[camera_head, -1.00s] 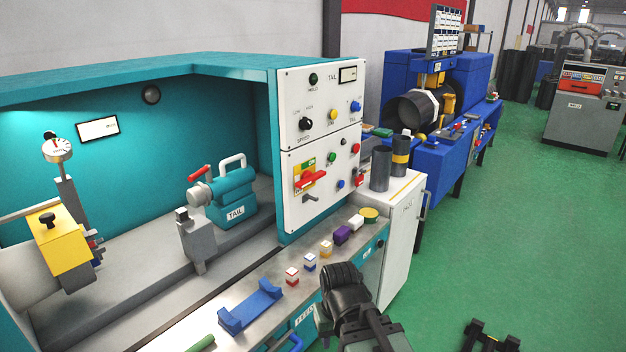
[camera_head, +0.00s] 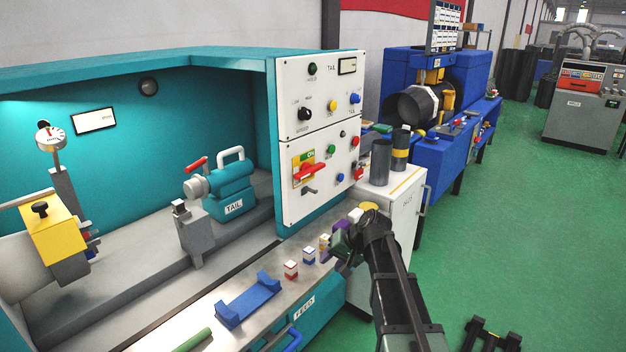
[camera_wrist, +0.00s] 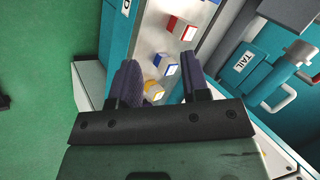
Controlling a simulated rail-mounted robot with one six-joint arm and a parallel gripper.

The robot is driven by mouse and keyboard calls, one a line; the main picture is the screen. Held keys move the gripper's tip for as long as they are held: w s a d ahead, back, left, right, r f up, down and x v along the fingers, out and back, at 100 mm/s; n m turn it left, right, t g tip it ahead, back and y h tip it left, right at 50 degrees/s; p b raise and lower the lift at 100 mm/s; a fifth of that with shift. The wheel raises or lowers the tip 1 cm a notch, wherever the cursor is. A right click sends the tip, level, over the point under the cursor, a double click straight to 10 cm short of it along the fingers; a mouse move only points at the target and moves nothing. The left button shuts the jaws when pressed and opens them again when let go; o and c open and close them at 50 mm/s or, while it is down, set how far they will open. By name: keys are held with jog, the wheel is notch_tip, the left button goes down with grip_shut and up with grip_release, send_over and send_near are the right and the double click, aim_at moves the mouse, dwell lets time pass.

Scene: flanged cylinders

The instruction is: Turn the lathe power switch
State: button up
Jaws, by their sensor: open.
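The likely power switch is a red rotary handle (camera_head: 310,170) on a yellow plate, on the lower white control panel (camera_head: 318,195) of the teal lathe. Its handle lies roughly level, with "ON" lettering at its upper right. My gripper (camera_head: 343,240) is above the lathe's front ledge, below and right of the switch and apart from it. In the wrist view my gripper (camera_wrist: 160,72) is open, with two dark purple fingers apart over small blocks and nothing held. The switch cannot be made out in the wrist view.
Small blocks (camera_head: 291,269), a blue cradle (camera_head: 248,302) and a green rod (camera_head: 194,340) lie on the front ledge. A white cabinet (camera_head: 398,205) with dark cylinders (camera_head: 380,162) stands right of the panel. A grey lever (camera_head: 309,191) sits under the switch.

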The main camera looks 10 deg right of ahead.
jog(key=w+d+r+m+t+y, duration=0.2)
jog(key=w+d+r+t, duration=0.15)
jog(key=w, duration=0.45)
jog(key=w+d+r+m+t+y, duration=0.2)
jog(key=w+d+r+t, duration=0.15)
jog(key=w, duration=0.55)
jog(key=m+t, duration=0.3)
jog(key=t, duration=0.1)
send_near(314, 172)
jog(key=shift+y, duration=0.3)
jog(key=x, duration=1)
jog(key=shift+w+f, duration=0.1)
grip_shut()
